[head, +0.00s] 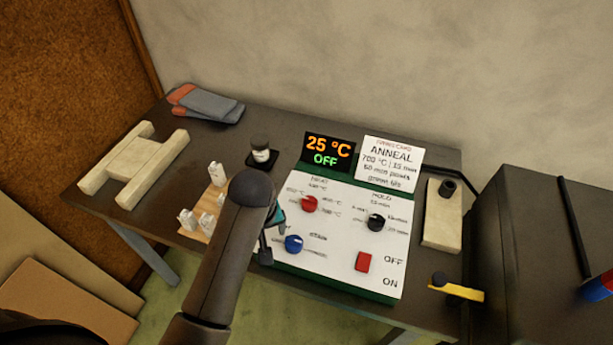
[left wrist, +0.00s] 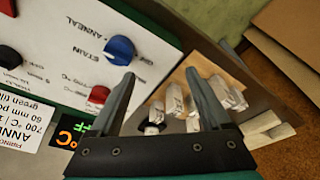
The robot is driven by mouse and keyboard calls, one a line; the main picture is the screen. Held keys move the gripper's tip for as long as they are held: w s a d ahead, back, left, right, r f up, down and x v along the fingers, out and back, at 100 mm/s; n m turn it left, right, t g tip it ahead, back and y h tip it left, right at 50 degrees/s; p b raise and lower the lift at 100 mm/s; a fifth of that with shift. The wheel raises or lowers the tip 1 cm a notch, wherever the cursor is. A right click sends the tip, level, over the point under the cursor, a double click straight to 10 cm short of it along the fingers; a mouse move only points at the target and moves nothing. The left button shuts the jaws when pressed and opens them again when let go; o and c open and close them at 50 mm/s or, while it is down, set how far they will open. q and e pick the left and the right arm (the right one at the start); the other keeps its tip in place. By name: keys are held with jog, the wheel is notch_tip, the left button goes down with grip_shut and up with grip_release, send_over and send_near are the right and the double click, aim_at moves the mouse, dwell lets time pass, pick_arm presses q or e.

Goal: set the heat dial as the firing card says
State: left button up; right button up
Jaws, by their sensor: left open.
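The red heat dial (head: 309,204) is at the upper left of the white control panel (head: 335,245). Its temperature labels are too blurred to read surely, and I cannot tell its setting. The firing card (head: 391,163) reads ANNEAL, 700 °C, 15 min. The display (head: 329,151) shows 25 °C and OFF. My left gripper (head: 272,238) is at the panel's left edge, left of the heat dial and apart from it. In the left wrist view its fingers (left wrist: 160,76) are open and empty, with the heat dial (left wrist: 98,96) beyond the left finger. My right gripper is not in view.
The panel also has a black hold dial (head: 375,222), a blue dial (head: 293,243) and a red switch (head: 363,261). Several white pieces (head: 217,174) stand on a wooden board left of my arm. A pale block (head: 442,215) lies right of the panel.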

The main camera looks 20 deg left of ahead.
pick_arm(q)
jog(key=w+n, duration=0.1)
jog(key=w, duration=0.1)
jog(key=shift+w, duration=0.3)
jog(key=w+d+r+n+g, duration=0.1)
jog(key=w+d+r+n, duration=0.2)
jog(key=w+r+n, duration=0.4)
jog(key=n+g+h, duration=0.1)
jog(key=n, duration=0.1)
send_near(311, 199)
notch_tip(311, 199, down, 8)
jog(key=shift+f+b, duration=0.1)
jog(key=shift+b, duration=1.1)
jog(key=shift+a+f+b, duration=0.1)
jog(key=shift+f+b, duration=0.2)
jog(key=shift+f, duration=0.45)
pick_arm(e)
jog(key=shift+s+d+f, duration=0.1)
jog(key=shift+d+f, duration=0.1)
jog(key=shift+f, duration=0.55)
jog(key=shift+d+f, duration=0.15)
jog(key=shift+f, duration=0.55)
pick_arm(q)
grip_shut()
